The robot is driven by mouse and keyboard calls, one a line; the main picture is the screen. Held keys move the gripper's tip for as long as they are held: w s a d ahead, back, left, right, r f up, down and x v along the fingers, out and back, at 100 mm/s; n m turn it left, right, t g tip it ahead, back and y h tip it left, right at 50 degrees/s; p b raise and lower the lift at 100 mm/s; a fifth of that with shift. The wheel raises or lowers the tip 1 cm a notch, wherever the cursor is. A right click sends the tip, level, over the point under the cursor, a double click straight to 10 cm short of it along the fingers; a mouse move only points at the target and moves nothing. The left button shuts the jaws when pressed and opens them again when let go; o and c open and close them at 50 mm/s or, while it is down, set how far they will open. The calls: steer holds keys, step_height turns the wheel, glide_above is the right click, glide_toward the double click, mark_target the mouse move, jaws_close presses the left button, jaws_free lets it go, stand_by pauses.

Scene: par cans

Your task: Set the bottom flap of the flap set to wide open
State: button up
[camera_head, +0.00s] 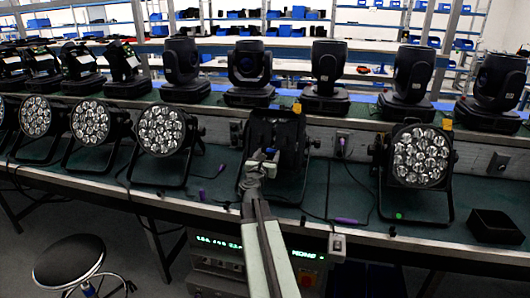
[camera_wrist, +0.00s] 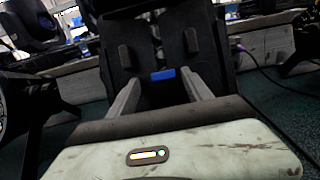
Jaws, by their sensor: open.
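The flap set (camera_head: 276,138) is black and sits on the front of the middle par can, whose lens does not show. In the wrist view its dark panels (camera_wrist: 192,42) rise in front of my gripper. A small blue tab (camera_wrist: 162,75) lies low in the middle of them, between my fingertips as seen. I cannot tell whether it belongs to the bottom flap, nor the bottom flap's exact angle. My gripper (camera_head: 263,157) is in front of the lower part of the set and hides some of it. In the wrist view my gripper (camera_wrist: 161,80) is open, its two grey fingers apart, with no visible grip on anything.
Par cans with bare lenses stand left (camera_head: 162,130) and right (camera_head: 419,158) on the green bench (camera_head: 340,190). Black moving heads (camera_head: 326,75) line the shelf behind. A black open box (camera_head: 494,226) is at right, a stool (camera_head: 70,262) at lower left. Cables lie on the bench.

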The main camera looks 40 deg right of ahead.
mark_target(270, 152)
steer(key=shift+w+d, duration=0.15)
steer(key=shift+d, duration=0.4)
steer(key=shift+s+d, duration=0.2)
steer(key=shift+w+a, duration=0.15)
steer(key=c, duration=1.2)
steer(key=shift+w+d+r, duration=0.15)
steer(key=shift+d, duration=0.25)
jaws_close()
steer(key=a+f+h+b, duration=0.1)
steer(key=b, duration=0.2)
steer(key=a+f+t+h+b, duration=0.1)
steer(key=b, duration=0.3)
steer(key=shift+s, duration=0.4)
steer(key=h+b, duration=0.1)
steer(key=b, duration=0.1)
steer(key=t+h+b, duration=0.1)
steer(key=b, duration=0.2)
steer(key=a+f+t+h+b, duration=0.1)
steer(key=b, duration=0.2)
steer(key=shift+s+a, duration=0.1)
steer(key=shift+s, duration=0.2)
steer(key=shift+s+a+t+h+b, duration=0.2)
steer(key=shift+t+h+b, duration=0.3)
steer(key=shift+h+b, duration=0.55)
steer(key=shift+r, duration=0.15)
